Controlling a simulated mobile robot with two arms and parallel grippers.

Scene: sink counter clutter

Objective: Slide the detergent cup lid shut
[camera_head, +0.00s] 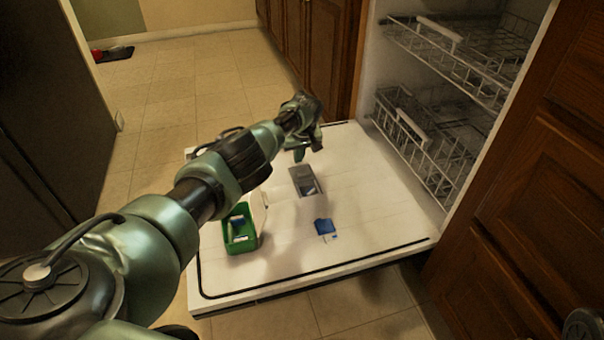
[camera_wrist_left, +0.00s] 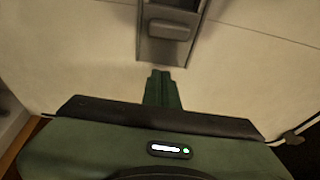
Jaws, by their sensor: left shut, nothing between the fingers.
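The detergent cup (camera_head: 306,181) is a small grey rectangular unit set in the white inner face of the open dishwasher door. In the left wrist view the cup (camera_wrist_left: 148,50) shows at the top centre, with a raised grey block, seemingly its lid (camera_wrist_left: 169,29), on it. I cannot tell how far the lid is open. My left gripper (camera_head: 299,154) is shut and empty, just beyond the cup's far end in the head view. Its closed green fingers (camera_wrist_left: 162,74) point at the cup's near end in the wrist view, with a small gap in the picture. My right gripper is out of view.
A green box (camera_head: 231,246) with pieces inside stands on the door (camera_head: 370,215), left of the cup. A blue packet (camera_head: 324,227) lies in front of the cup. The dishwasher racks (camera_head: 440,140) are at the right, wooden cabinets (camera_head: 535,190) beside them.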

